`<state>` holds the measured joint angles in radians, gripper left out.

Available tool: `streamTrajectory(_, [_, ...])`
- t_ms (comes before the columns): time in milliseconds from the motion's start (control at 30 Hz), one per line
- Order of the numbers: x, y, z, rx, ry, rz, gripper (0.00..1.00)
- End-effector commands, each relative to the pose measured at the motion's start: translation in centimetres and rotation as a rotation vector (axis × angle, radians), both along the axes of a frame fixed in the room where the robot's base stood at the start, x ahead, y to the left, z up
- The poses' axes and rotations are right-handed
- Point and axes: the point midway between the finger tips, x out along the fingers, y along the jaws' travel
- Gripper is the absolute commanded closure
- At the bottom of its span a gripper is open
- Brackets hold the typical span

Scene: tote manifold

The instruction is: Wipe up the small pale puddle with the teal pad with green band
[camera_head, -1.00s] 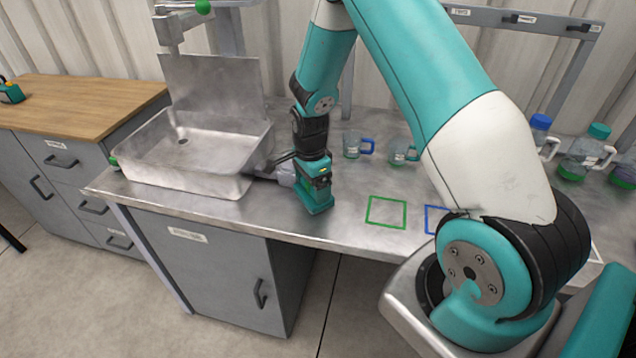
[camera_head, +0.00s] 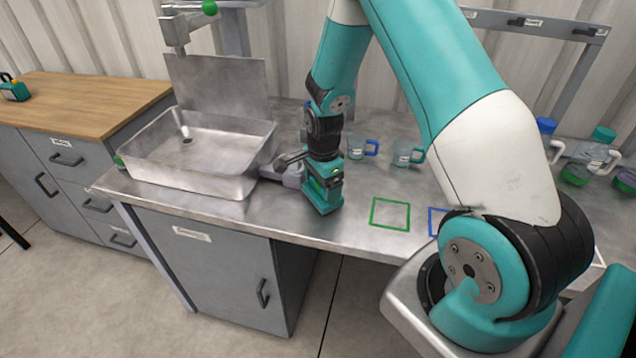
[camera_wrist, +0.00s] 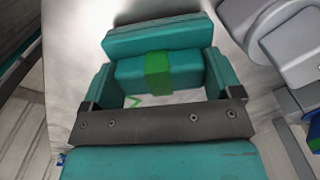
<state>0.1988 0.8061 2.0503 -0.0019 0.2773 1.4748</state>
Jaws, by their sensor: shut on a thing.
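My gripper (camera_head: 322,182) is over the steel counter to the right of the sink, pointing down. It is shut on the teal pad with green band (camera_head: 324,203), which is down at or very near the counter top. In the wrist view the pad (camera_wrist: 132,76) lies between the two teal fingers of my gripper (camera_wrist: 159,80), its green band in the middle. A teal bar runs along its far side. I cannot make out the small pale puddle in either view; the arm and pad may hide part of the counter.
The steel sink (camera_head: 190,187) stands left of my gripper, with a grey fixture (camera_head: 291,172) between them. Two mugs (camera_head: 357,148) (camera_head: 403,155) stand behind right. A green square outline (camera_head: 390,228) marks clear counter. Bottles (camera_head: 592,158) stand far right. The counter's front edge is close.

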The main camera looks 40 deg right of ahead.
Motion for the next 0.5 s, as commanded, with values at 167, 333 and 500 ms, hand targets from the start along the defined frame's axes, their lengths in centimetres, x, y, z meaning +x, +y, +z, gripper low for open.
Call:
streamTrajectory(167, [-0.1, 0.1, 0.0, 0.0, 0.005, 0.001, 0.34])
streamTrajectory(333, [-0.1, 0.2, 1.0, 0.0, 0.006, 0.001, 0.34])
streamTrajectory(500, [-0.2, 0.2, 2.9, 0.0, 0.007, 0.001, 0.34])
